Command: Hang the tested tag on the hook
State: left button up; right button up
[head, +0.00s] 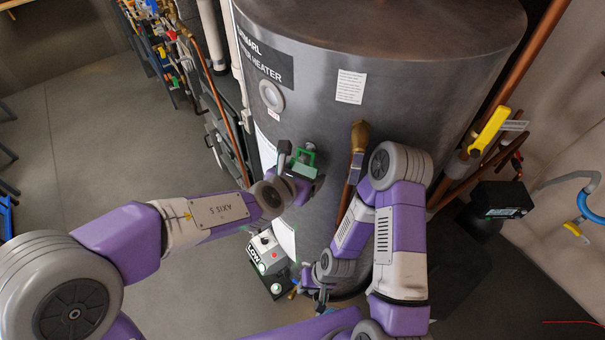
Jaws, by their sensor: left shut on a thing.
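My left gripper (302,163) is in front of the water heater's (430,110) curved metal wall, below the round dial. It is shut on a green piece, which I take to be the tested tag (305,154); no writing on it can be read. The gripper hides part of the tag and the wall behind it. I cannot make out the hook. My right gripper (322,297) is low, near the heater's base, and too small and dark to tell whether it is open or shut.
A round dial (271,96) and a white label (350,87) are on the heater. A brass-topped pipe (359,138) stands right of my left gripper. A control box marked LOW (267,252) sits below. A yellow-handled valve (489,130) is at right. Grey floor at left is clear.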

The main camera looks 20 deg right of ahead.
pick_arm(q)
jog(key=o, duration=1)
jog(key=shift+c, duration=0.2)
